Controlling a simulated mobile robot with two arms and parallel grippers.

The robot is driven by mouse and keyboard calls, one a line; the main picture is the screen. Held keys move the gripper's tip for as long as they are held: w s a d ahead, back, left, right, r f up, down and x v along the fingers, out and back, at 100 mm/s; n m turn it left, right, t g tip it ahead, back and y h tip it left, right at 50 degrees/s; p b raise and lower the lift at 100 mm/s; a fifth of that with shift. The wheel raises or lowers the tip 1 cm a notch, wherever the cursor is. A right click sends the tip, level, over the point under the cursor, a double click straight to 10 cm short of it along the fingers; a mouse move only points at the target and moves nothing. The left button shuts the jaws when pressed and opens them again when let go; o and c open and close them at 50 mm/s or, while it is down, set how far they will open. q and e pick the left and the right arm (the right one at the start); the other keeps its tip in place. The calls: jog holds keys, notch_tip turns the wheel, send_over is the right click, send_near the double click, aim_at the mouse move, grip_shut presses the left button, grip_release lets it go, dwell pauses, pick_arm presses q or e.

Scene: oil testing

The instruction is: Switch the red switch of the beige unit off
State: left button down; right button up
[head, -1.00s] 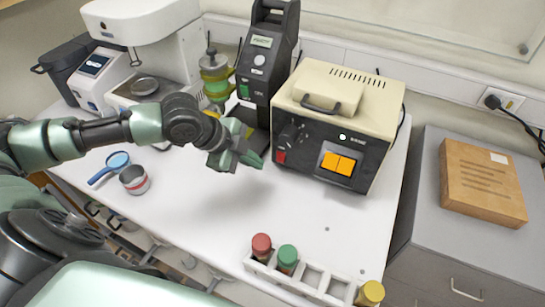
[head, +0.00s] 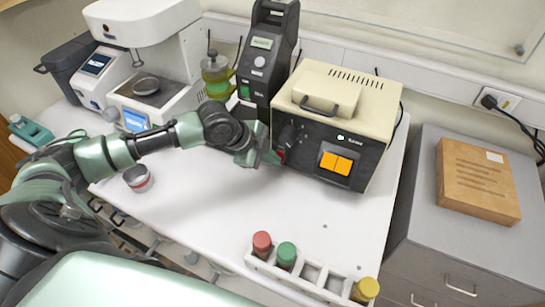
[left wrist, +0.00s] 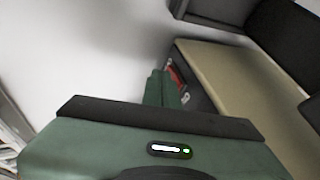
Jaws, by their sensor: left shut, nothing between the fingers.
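The beige unit (head: 365,98) stands on the white bench, with a dark front, a lit green light and a lit orange display (head: 336,163). Its red switch (head: 282,156) is at the lower left of the front, partly hidden by my left gripper (head: 275,157). My left gripper is shut and empty, its tips close to the switch; I cannot tell whether they touch. In the left wrist view the shut fingertips (left wrist: 158,78) are beside the red switch (left wrist: 175,75) and the beige unit (left wrist: 235,85). The switch's position is unclear. My right gripper is not in view.
A tall black device (head: 266,60) stands just left of the unit. A white rack (head: 318,277) with capped vials is at the front edge. A small metal cup (head: 138,178) is under my arm. A cardboard box (head: 477,180) lies on the right cabinet.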

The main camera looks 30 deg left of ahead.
pick_arm(q)
jog(key=shift+f, duration=0.2)
jog(key=shift+w+r+t, duration=0.1)
jog(key=shift+r+t, duration=0.05)
jog(key=shift+t, duration=0.15)
jog(key=shift+r+p, duration=0.85)
jog(key=shift+p, duration=0.05)
